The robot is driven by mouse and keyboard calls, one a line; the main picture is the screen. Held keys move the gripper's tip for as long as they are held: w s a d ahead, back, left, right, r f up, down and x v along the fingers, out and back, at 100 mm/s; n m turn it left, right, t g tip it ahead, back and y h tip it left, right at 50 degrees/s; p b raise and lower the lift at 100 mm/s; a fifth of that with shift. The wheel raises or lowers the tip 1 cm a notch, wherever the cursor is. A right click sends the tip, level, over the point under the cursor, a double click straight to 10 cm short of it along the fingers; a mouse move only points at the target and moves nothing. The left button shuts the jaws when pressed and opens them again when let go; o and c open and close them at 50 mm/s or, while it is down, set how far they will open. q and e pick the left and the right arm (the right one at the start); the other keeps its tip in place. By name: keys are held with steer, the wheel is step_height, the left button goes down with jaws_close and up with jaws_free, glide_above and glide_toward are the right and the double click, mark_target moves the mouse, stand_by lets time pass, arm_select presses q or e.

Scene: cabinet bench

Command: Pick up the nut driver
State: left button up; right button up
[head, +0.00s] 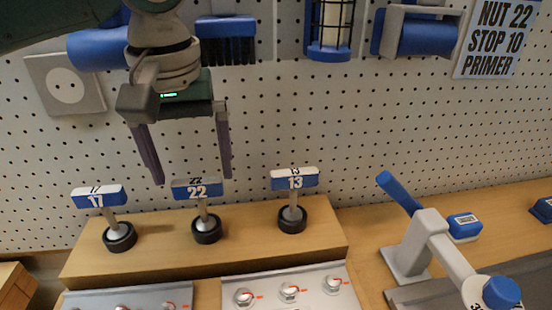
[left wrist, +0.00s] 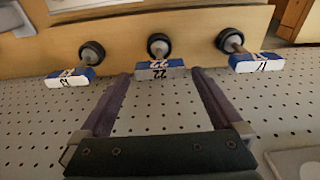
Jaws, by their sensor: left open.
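Three nut drivers with blue and white T-handles stand upright in black round seats on a wooden block: number 17 (head: 99,197) at left, number 22 (head: 197,190) in the middle, number 13 (head: 294,180) at right. My left gripper (head: 193,180) is open and empty, fingers pointing down, above and around the level of the 22 handle in the head view. In the left wrist view, the gripper (left wrist: 158,88) has its two fingers on either side of the 22 handle (left wrist: 159,69), with the handle near the fingertips. I cannot tell whether they touch. My right gripper is out of view.
A wall sign (head: 494,38) reads "NUT 22 STOP 10 PRIMER". A grey clamp with a blue lever (head: 400,193) stands at right. Plates with several nuts (head: 290,290) lie in front of the wooden block (head: 255,230). A pegboard with hanging tools, including a brush (head: 227,40), is behind.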

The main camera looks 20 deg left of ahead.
mark_target(195, 182)
arm_select(q)
steer(key=f, duration=0.4)
steer(key=f+b, duration=0.1)
steer(key=f, duration=0.1)
steer(key=shift+w+a, duration=0.15)
steer(key=shift+w, duration=0.15)
steer(key=c, duration=1.2)
